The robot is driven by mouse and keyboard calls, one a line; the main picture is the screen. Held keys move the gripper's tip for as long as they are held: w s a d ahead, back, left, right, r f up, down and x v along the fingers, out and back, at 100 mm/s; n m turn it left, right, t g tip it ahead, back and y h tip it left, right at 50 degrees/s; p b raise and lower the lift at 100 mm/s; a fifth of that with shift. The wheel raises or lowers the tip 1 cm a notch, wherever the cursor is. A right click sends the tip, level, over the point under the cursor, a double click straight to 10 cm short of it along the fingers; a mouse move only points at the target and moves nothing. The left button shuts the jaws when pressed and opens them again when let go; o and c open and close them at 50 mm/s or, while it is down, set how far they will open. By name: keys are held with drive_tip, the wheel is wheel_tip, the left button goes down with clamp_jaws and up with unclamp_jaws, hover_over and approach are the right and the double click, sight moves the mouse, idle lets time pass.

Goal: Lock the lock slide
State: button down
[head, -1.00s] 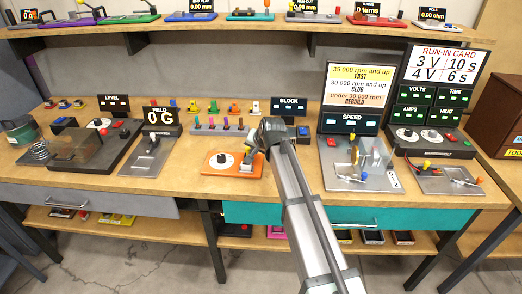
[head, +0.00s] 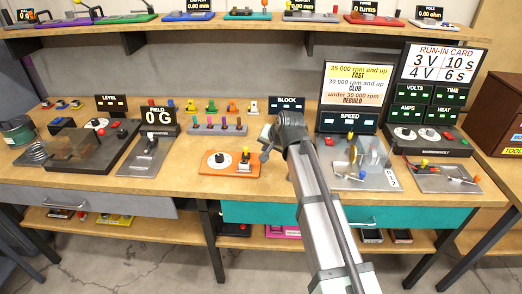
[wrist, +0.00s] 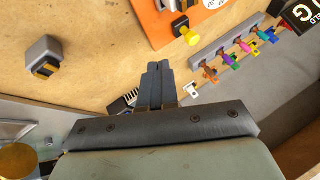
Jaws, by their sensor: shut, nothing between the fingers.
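My gripper (head: 266,142) is above the bench, to the right of an orange board (head: 218,171). Its two dark fingers are together and empty in the wrist view (wrist: 158,72). The orange board carries a white dial (head: 219,159) and a small upright part (head: 244,158) at its right end. In the wrist view the orange board (wrist: 160,28) is at the top, with a yellow knob (wrist: 187,34) at its near edge. The fingers are apart from it. No part is labelled as the lock slide, and I cannot tell its position.
A rack of coloured pins (head: 218,129) stands behind the orange board. A grey plate (head: 362,176) with upright parts is to the right, below the SPEED display (head: 346,121). A grey block (wrist: 43,58) shows at the wrist view's left. Bare bench lies around the orange board.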

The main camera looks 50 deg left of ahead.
drive_tip(key=shift+v, duration=2.25)
drive_tip(key=shift+w+d, duration=0.1)
drive_tip(key=w+d+f, duration=0.2)
drive_tip(key=d, duration=0.2)
drive_tip(key=w+d+f+m+h, duration=0.1)
drive_tip(key=w+d+f, duration=0.1)
drive_tip(key=d, duration=0.3)
drive_tip(key=w+d+f+m+h, duration=0.1)
drive_tip(key=w+d+f, duration=0.1)
drive_tip(key=d, duration=0.3)
drive_tip(key=shift+d+f, duration=0.2)
drive_tip(key=shift+f, duration=0.5)
drive_tip(key=w+d+f+m+g+h, duration=0.15)
drive_tip(key=d+f, duration=0.35)
drive_tip(key=d, duration=0.6)
drive_tip(key=s+d+f+m+g+h, duration=0.1)
drive_tip(key=s+d+f, duration=0.1)
drive_tip(key=d+f, duration=1.1)
drive_tip(key=s+d+f+m+g+h, duration=0.1)
drive_tip(key=s+d+f+h, duration=0.1)
drive_tip(key=d+f, duration=1.1)
drive_tip(key=s+d+f+g, duration=0.2)
drive_tip(key=s+d+f, duration=0.7)
drive_tip(key=s, duration=0.4)
drive_tip(key=s+d+f+g, duration=0.3)
drive_tip(key=s+d+f, duration=0.5)
drive_tip(key=s, duration=0.5)
drive_tip(key=shift+s+d+f+m+h, duration=0.15)
drive_tip(key=shift+d+f+m+h, duration=0.25)
drive_tip(key=shift+d, duration=0.8)
